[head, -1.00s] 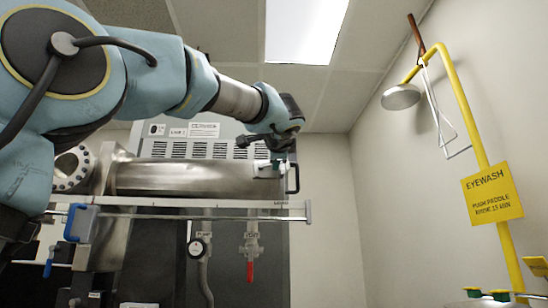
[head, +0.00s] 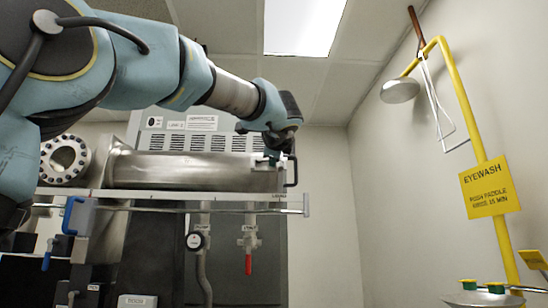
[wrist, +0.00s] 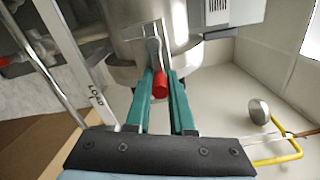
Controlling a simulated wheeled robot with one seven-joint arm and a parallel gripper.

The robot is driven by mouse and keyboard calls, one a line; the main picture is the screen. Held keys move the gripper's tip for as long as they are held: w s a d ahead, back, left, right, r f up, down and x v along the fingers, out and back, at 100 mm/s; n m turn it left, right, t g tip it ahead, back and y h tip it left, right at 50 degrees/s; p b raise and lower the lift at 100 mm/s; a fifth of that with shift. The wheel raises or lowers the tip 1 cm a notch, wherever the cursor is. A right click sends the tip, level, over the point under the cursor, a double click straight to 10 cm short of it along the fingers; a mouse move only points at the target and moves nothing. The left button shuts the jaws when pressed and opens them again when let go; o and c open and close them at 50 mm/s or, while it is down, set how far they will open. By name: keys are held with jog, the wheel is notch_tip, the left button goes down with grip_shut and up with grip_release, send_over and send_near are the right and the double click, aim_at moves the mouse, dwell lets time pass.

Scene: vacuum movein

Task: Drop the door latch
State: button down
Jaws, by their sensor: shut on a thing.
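The door latch is a metal lever (wrist: 153,48) with a red grip (wrist: 160,86), on the end of the steel chamber in the wrist view. My gripper (wrist: 163,78) has its teal fingers on either side of the red grip, shut on it. In the head view my gripper (head: 272,158) is at the right end of the long steel chamber (head: 190,171). The latch is hidden there behind my wrist and fingers.
A rail (head: 200,208) runs in front of the chamber. A gauge (head: 195,240) and a red-handled valve (head: 248,262) hang below. The yellow eyewash pipe (head: 460,100) with its sign stands at right. The space between chamber and eyewash is clear.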

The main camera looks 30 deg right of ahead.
jog(key=shift+d+f, duration=0.1)
jog(key=shift+f, duration=0.4)
jog(key=c, duration=0.9)
grip_release()
jog(key=shift+r, duration=0.1)
jog(key=shift+o, duration=0.6)
jog(key=shift+r, duration=0.15)
jog(key=b+v, duration=0.2)
jog(key=v, duration=0.9)
jog(key=shift+w, duration=0.1)
